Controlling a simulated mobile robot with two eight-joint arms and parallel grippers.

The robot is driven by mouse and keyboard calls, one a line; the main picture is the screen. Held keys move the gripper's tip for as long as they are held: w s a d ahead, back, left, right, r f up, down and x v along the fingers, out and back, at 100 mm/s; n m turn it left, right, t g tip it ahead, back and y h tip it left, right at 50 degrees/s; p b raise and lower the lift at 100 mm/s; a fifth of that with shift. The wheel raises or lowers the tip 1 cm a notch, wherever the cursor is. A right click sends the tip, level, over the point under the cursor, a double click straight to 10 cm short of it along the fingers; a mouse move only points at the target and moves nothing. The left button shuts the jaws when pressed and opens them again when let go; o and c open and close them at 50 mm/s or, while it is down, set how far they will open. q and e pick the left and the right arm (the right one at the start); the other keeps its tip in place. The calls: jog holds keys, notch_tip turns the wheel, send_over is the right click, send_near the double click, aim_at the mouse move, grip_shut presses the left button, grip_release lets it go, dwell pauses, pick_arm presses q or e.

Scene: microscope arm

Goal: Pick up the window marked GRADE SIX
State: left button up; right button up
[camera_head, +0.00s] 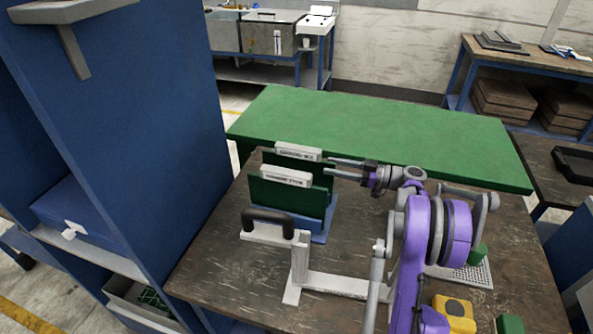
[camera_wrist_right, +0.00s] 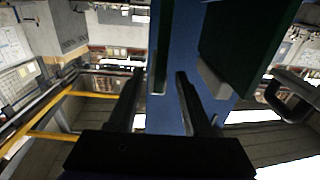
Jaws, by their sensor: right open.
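Two green windows with white label strips along their tops stand upright in a blue stand (camera_head: 322,235) on the table. The rear window (camera_head: 268,158) has label (camera_head: 298,152); the front window (camera_head: 290,197) has label (camera_head: 286,176). The lettering is too small to read surely, so I cannot tell which is GRADE SIX. My right gripper (camera_head: 329,166) is open at the rear window's right edge, just below its label. In the right wrist view, my open fingers (camera_wrist_right: 159,72) lie either side of a thin window's edge (camera_wrist_right: 160,45); contact is unclear. My left gripper is not in view.
A black-handled white piece (camera_head: 262,234) and a white bracket (camera_head: 335,285) are in front of the stand. A yellow block (camera_head: 455,312) and green blocks sit at right. A green board (camera_head: 400,135) lies behind; a blue cabinet (camera_head: 130,130) rises left.

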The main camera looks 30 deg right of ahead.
aim_at(313, 163)
jog(key=shift+x, duration=0.95)
jog(key=p+x, duration=0.1)
jog(key=x, duration=0.3)
jog(key=shift+w+a, duration=0.1)
jog(key=shift+w, duration=0.05)
jog(key=shift+w+a+f, duration=0.1)
jog(key=shift+w+a, duration=0.05)
jog(key=shift+w, duration=0.2)
jog(key=shift+s, duration=0.2)
jog(key=shift+c, duration=1)
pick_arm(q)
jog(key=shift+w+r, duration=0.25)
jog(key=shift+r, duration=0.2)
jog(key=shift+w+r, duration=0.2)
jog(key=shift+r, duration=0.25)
pick_arm(e)
grip_shut()
